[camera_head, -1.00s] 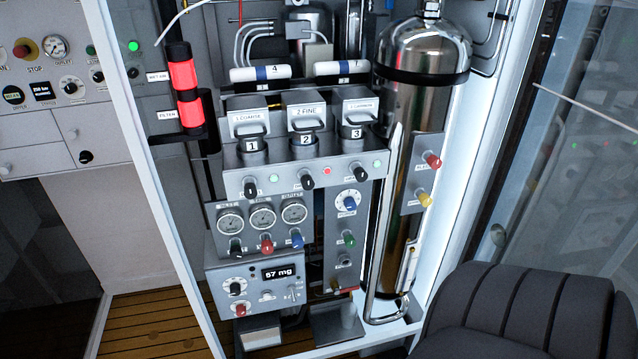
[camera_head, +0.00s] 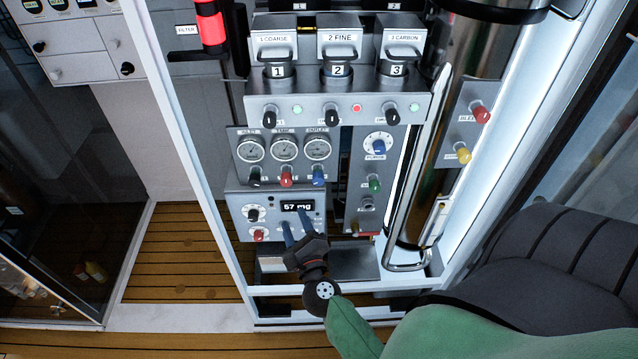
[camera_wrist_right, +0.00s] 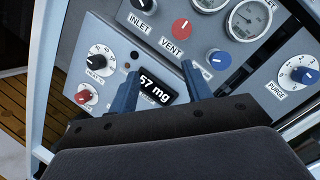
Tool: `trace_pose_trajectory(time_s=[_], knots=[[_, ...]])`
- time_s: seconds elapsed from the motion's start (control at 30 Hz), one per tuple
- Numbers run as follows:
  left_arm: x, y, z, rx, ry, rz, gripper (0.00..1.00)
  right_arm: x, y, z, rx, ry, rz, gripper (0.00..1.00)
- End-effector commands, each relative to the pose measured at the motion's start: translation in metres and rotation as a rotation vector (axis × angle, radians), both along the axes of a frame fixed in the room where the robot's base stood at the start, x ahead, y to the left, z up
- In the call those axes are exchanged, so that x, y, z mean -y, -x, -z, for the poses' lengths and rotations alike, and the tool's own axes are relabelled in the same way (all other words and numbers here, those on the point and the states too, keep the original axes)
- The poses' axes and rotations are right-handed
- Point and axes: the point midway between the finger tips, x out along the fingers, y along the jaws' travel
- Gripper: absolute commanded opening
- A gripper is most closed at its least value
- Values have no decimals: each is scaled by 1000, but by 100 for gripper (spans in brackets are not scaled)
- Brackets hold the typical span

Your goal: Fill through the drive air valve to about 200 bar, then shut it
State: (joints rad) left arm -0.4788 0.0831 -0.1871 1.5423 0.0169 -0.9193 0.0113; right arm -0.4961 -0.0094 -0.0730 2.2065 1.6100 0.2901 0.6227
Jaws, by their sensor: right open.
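The fill panel (camera_head: 237,140) carries a row of three gauges (camera_head: 284,149), labelled inlet, tank and outlet. Below them are a black knob (camera_head: 253,177), a red knob (camera_head: 286,177) and a blue knob (camera_head: 319,176). In the right wrist view, the black knob (camera_wrist_right: 138,23) is labelled inlet and the red knob (camera_wrist_right: 182,29) vent; the label by the blue knob (camera_wrist_right: 219,60) is partly hidden. My left gripper is out of view.
The display (camera_head: 297,208) reads 57 mg. A green knob (camera_head: 374,184) and a purge dial (camera_head: 378,142) sit to the right. A steel cylinder (camera_head: 473,60) stands right of the panel.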

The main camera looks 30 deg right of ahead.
Motion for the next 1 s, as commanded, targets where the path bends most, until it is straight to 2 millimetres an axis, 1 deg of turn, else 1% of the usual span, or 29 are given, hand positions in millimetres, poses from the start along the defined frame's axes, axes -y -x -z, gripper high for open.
trace_pose_trajectory(time_s=[0.03, 0.1, 0.2, 0.33, 0.43, 0.53, 0.57, 0.6, 0.63, 0.8, 1.0], knots=[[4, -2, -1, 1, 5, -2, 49, 14, 5, -18, 32, -114, 51, 49], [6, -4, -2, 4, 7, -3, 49, 29, 13, -34, 64, -263, 108, 49], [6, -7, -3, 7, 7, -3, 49, 45, 22, -50, 95, -431, 167, 49], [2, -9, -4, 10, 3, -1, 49, 55, 29, -59, 114, -562, 208, 49], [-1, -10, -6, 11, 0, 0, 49, 59, 30, -62, 119, -601, 222, 49], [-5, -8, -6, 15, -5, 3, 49, 62, 25, -63, 119, -610, 223, 49], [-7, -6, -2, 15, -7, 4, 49, 63, 23, -63, 119, -610, 223, 49], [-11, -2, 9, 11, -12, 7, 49, 65, 19, -63, 119, -609, 223, 49], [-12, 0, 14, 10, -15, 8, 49, 67, 15, -64, 119, -608, 222, 49], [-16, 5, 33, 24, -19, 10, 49, 78, -5, -65, 119, -608, 222, 49], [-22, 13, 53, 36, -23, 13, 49, 89, -25, -63, 118, -606, 221, 49]])
